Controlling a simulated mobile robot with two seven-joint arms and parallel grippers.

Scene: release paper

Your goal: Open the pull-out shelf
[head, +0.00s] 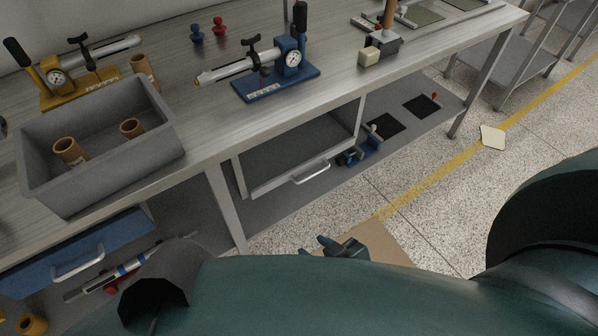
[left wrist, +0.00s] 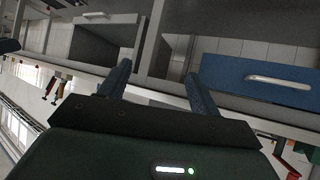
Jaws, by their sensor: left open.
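Two handled units sit under the workbench. A grey shelf (head: 290,160) has a silver handle (head: 310,172) on its front. A blue-fronted drawer (head: 75,250) with a silver handle (head: 78,263) is at the lower left. In the left wrist view the blue front (left wrist: 262,78) is at right and a grey unit with a handle (left wrist: 95,15) at upper left. My left gripper (left wrist: 158,70) is open and empty, its fingers pointing between them, touching neither handle.
On the bench (head: 215,125) stand a grey bin (head: 100,150) with brown tubes, a yellow pump (head: 65,85) and a blue pump (head: 275,80). A bench leg (head: 226,205) stands between the two units.

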